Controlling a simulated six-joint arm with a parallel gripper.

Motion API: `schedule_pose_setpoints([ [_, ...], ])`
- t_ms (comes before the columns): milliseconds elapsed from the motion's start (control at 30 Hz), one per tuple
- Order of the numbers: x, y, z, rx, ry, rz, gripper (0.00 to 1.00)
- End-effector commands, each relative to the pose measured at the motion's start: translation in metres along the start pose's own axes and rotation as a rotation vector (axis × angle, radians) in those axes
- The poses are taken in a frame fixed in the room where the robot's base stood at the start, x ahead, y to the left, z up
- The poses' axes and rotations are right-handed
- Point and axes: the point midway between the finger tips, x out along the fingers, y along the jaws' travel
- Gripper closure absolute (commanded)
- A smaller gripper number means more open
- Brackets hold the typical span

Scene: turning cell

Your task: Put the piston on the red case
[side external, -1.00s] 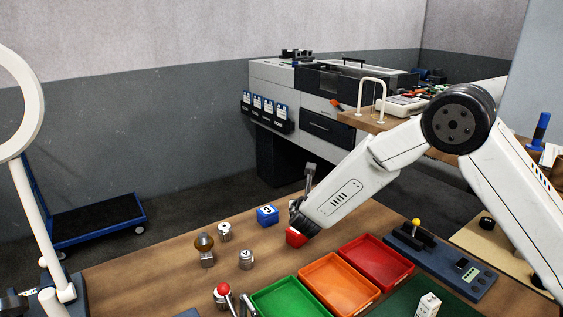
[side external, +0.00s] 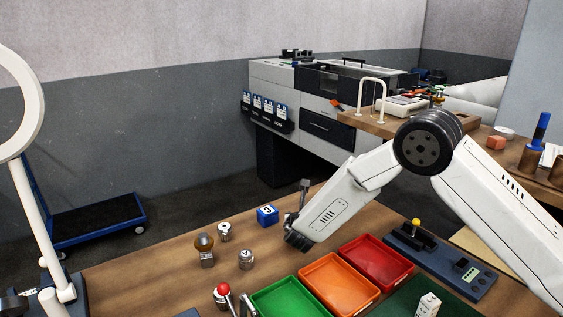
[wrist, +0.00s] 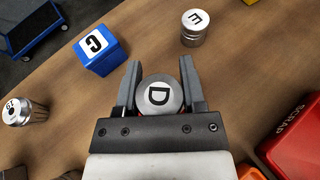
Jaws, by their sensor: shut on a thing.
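A silver piston (wrist: 160,96) marked D stands between the fingers of my gripper (wrist: 160,85) in the wrist view, end face toward the camera. The gripper is shut on it. A thin red sliver shows below the piston's edge in the wrist view, apparently the red case (wrist: 142,114); the rest is hidden. In the side view my gripper (side external: 296,240) is low over the table and hides both piston and case. I cannot tell whether the piston touches the case.
A blue block (side external: 268,215) stands close to the gripper. Metal cylinders (side external: 224,231) (side external: 246,260) stand to the left, one marked E (wrist: 195,27). Green (side external: 290,300), orange (side external: 340,284) and red (side external: 376,262) trays lie to the right.

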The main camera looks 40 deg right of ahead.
Motion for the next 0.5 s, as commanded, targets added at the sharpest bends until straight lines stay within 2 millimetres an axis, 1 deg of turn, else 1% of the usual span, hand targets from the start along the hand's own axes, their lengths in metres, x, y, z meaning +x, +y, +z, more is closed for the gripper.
schedule_pose_setpoints([
  [367,0.0012,0.0001,-0.0026,0.000,-0.001,0.000,1.00],
  [400,0.0012,0.0000,-0.0031,0.000,0.000,0.000,0.42],
  [500,0.0011,0.0000,-0.0029,0.000,0.000,0.000,0.13],
])
